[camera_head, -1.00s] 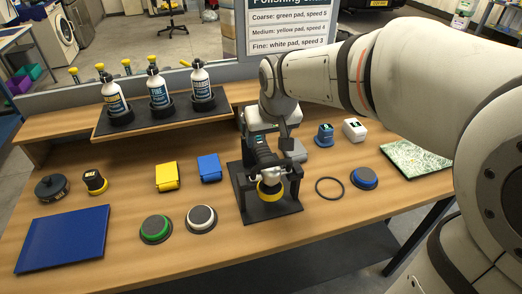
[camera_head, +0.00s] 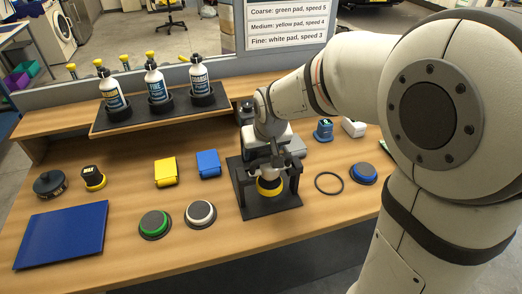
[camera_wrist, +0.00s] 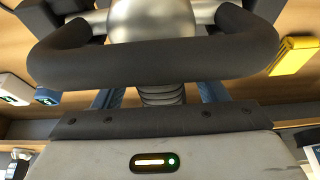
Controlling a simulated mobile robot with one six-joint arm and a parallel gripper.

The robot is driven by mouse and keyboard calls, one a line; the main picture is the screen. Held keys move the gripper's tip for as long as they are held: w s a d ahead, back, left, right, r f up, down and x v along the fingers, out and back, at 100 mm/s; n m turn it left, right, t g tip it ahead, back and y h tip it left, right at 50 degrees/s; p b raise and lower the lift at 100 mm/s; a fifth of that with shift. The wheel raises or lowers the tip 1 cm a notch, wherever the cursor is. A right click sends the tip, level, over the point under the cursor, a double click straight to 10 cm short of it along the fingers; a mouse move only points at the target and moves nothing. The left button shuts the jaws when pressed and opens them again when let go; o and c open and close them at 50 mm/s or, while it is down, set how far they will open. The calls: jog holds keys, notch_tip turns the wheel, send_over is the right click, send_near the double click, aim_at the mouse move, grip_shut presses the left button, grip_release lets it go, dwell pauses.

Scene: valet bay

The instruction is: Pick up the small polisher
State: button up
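The small polisher (camera_head: 268,187) sits upright in a black stand (camera_head: 270,209) at the middle of the bench, its yellow pad facing down. My gripper (camera_head: 272,152) is down at the polisher's upper body, and my wrist hides much of it in the head view. In the wrist view a dark looped handle (camera_wrist: 160,57) spans the picture in front of a rounded silver body (camera_wrist: 153,18). A ribbed neck and blue parts show beneath the handle. My fingertips cannot be made out, so I cannot tell whether they touch or grip the polisher.
Green (camera_head: 155,224), white (camera_head: 201,213) and blue (camera_head: 363,173) round pads lie around the stand, with a black ring (camera_head: 329,183) at right. Yellow (camera_head: 166,172) and blue (camera_head: 208,163) cases lie behind left. A shelf (camera_head: 150,121) holds three bottles. The front edge is clear.

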jog(key=c, duration=1.4)
jog(key=shift+o, duration=0.2)
jog(key=shift+r, duration=0.15)
notch_tip(320, 180, up, 10)
jog(key=shift+f, duration=0.1)
jog(key=o, duration=0.7)
grip_shut()
